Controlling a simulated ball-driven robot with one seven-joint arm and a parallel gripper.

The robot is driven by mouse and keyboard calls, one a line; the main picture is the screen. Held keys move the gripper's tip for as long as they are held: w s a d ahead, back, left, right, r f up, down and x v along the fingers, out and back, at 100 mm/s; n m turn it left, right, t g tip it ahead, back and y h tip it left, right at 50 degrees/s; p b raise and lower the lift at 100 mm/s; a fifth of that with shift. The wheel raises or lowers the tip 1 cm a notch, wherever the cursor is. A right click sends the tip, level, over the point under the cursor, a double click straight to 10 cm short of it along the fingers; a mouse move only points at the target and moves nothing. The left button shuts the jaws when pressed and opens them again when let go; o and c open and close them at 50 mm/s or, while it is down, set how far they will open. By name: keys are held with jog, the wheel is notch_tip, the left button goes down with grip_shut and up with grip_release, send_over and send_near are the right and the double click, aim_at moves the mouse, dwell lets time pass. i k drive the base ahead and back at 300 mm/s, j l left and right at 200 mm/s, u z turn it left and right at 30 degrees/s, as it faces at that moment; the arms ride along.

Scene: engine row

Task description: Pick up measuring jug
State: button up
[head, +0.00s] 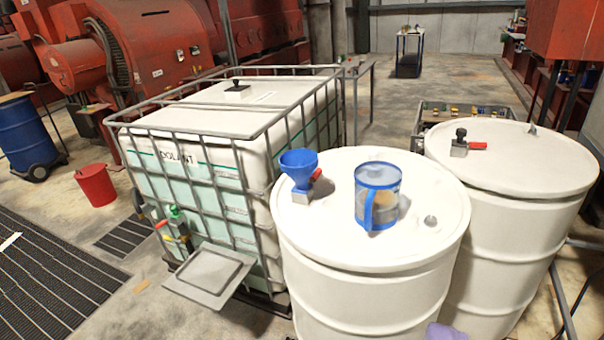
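The measuring jug (377,196) is a clear vessel with a blue rim, a blue base band and a blue handle. It stands upright on the white lid of the nearer drum (330,235), right of the lid's middle. Its handle faces toward me. Nothing touches it.
A blue funnel (299,168) with a red-handled valve stands left of the jug on the same lid. A second white drum (508,157) adjoins on the right. A caged coolant tank (215,150) stands left. Open floor (455,80) lies behind the drums.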

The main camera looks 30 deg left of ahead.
aim_at(376, 194)
jog(key=i+j+z, duration=0.25)
jog(key=i+j, duration=0.25)
jog(key=i, duration=0.25)
jog(key=i+j+z, duration=0.3)
jog(key=i+j, duration=0.35)
jog(key=i, duration=0.05)
